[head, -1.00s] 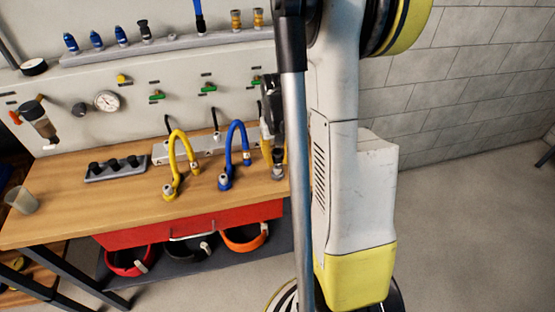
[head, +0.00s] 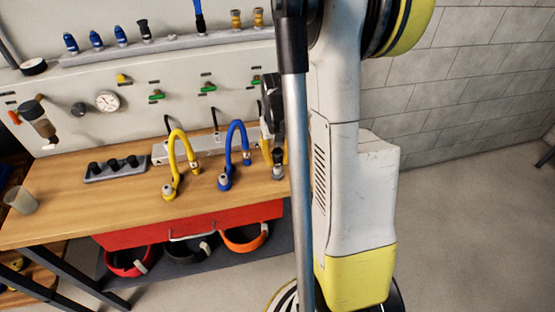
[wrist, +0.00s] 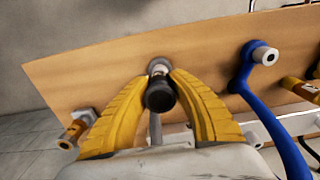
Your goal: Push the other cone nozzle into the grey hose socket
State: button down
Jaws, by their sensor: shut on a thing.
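In the wrist view my gripper (wrist: 160,82) has its two yellow fingers shut on a dark cone nozzle (wrist: 160,98), its round black end facing the camera. The grey hose socket (wrist: 158,65) shows just beyond the nozzle, at the far side of the fingertips, in line with it. I cannot tell how deep the nozzle sits in it. In the head view the socket (head: 278,174) stands on the bench near its right end, with the dark nozzle right above it. My arm hides much of the gripper there.
A blue hose (head: 236,140) and a yellow hose (head: 174,150) arch up beside the socket. A grey rack with black pieces (head: 115,168) stands left on the wooden bench (head: 130,195). Fittings line a ledge (head: 170,48) above. The bench's middle front is mostly clear.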

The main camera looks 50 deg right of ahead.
aim_at(277, 152)
jog(key=shift+f+b, duration=0.4)
jog(key=shift+f, duration=0.05)
dwell(0.4)
jog(key=c, duration=1.2)
grip_release()
jog(key=shift+r, duration=0.1)
notch_tip(277, 152, up, 12)
jog(key=shift+f, duration=0.1)
jog(key=shift+a, duration=0.1)
